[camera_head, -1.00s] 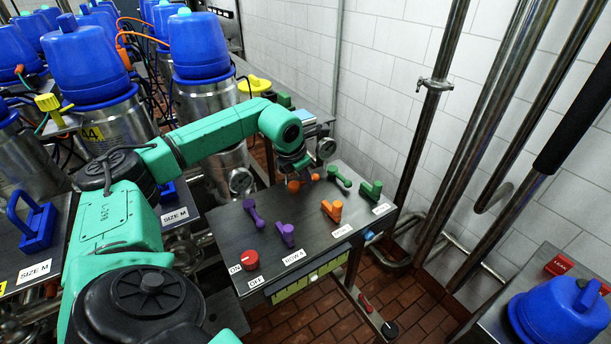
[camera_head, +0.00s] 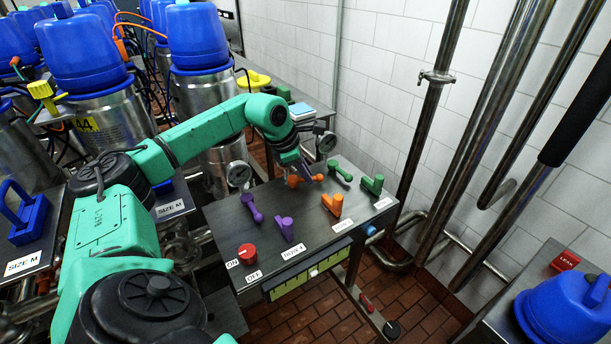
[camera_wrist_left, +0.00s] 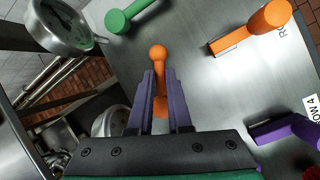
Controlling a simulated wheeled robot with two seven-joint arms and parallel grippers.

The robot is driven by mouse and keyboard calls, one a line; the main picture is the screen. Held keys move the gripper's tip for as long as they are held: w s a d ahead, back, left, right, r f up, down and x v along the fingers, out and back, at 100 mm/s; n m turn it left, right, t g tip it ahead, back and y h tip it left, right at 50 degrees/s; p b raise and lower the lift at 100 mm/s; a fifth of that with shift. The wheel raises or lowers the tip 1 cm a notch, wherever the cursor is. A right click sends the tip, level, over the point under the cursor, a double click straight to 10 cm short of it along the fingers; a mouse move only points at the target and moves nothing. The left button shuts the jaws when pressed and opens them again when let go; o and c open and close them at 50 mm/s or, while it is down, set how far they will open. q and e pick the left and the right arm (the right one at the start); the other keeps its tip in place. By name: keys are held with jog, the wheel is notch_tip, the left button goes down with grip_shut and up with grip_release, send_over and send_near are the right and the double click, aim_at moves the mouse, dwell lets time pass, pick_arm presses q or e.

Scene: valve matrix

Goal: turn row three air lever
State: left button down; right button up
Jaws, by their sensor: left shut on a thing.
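Two orange levers stand mid-panel on the grey panel (camera_head: 222,228). The back orange lever (camera_head: 317,178) is at my left gripper (camera_head: 303,176), which reaches down over the panel's back part. In the left wrist view this lever (camera_wrist_left: 158,53) passes between the purple fingers of my left gripper (camera_wrist_left: 160,75), which are shut on its stem. Its round end sticks out past the fingertips, and its base is partly hidden. The front orange lever (camera_head: 332,205) stands apart, and shows in the wrist view too (camera_wrist_left: 248,28). My right gripper is not in view.
Purple levers (camera_head: 285,228) stand left of the orange ones, green levers (camera_head: 372,184) right. A red knob (camera_head: 248,255) is at the front left. A round gauge (camera_wrist_left: 62,22) stands close beside the gripper. White labels line the panel's front edge.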

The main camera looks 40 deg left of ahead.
pick_arm(q)
jog(key=m, duration=0.2)
jog(key=h, duration=0.1)
jog(key=shift+s+d+f+m+g+b, duration=0.25)
jog(key=shift+s+d+m+g+b, duration=0.05)
jog(key=shift+s+m, duration=0.1)
jog(key=shift+s+d+m+g+h, duration=0.1)
jog(key=shift+s+m+g+h, duration=0.15)
jog(key=shift+m, duration=0.45)
jog(key=shift+s+d+m+g+h, duration=0.15)
jog(key=shift+m+h, duration=0.2)
jog(key=shift+m, duration=0.35)
jog(key=shift+s+a, duration=0.1)
jog(key=c, duration=1.1)
grip_release()
jog(key=shift+w, duration=0.2)
jog(key=shift+r, duration=0.15)
jog(key=shift+s+a+r, duration=0.1)
jog(key=shift+r, duration=0.15)
jog(key=v, duration=1.3)
jog(key=shift+s+r, duration=0.2)
jog(key=shift+r, duration=0.15)
